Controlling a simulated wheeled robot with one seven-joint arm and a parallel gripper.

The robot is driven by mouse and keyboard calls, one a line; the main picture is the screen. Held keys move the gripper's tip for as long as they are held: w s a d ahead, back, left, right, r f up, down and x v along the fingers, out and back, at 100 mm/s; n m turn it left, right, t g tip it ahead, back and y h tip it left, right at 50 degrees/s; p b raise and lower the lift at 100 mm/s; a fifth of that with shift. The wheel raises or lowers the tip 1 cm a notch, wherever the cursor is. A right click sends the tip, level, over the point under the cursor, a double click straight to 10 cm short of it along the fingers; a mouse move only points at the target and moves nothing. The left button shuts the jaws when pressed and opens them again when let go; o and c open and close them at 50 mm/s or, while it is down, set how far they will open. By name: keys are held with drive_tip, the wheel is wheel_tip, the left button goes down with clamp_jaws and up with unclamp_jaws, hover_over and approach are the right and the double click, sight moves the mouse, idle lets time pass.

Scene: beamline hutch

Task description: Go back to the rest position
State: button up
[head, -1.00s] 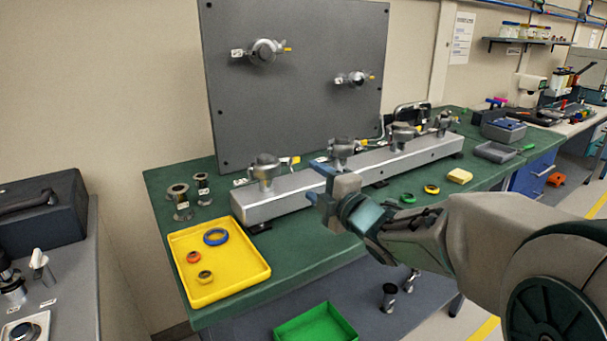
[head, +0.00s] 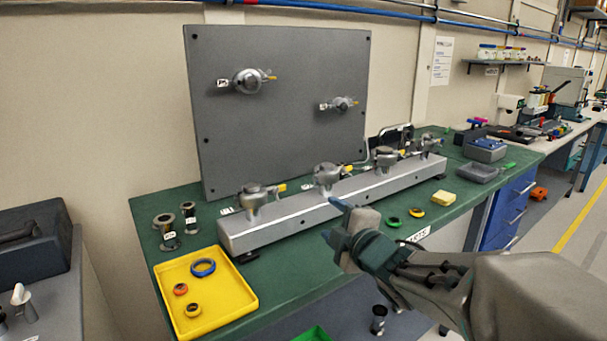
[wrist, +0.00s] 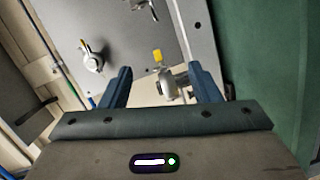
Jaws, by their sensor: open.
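My gripper (head: 333,222) is in front of the grey manifold bar in the head view, over the front part of the green bench (head: 290,262). In the wrist view my gripper (wrist: 165,85) shows two blue fingers spread apart, with nothing held between them. A valve with a yellow handle (wrist: 160,62) shows beyond the fingers, apart from them. The grey manifold (head: 340,195) carries several metal valves along its top, such as the valve (head: 327,177) behind my gripper.
A yellow tray (head: 232,310) with several rings is at the bench's front left. A grey upright panel (head: 285,120) with two valves stands behind the manifold. Small rings (head: 416,212) and a yellow block (head: 443,198) lie right of my gripper. A dark case (head: 35,240) is at far left.

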drive_tip(key=s+d+m+g+h+p, duration=0.25)
drive_tip(key=d+m+h+p, duration=0.2)
drive_tip(key=d+m, duration=0.3)
drive_tip(key=s+m+g+h+p, duration=0.2)
drive_tip(key=s+m+g+p, duration=0.5)
drive_tip(key=s, duration=1.2)
drive_tip(key=f+m+g, duration=0.1)
drive_tip(key=m+g, duration=0.2)
drive_tip(key=m, duration=0.2)
drive_tip(key=shift+s+d, duration=0.15)
drive_tip(key=shift+s, duration=0.25)
drive_tip(key=shift+m, duration=0.25)
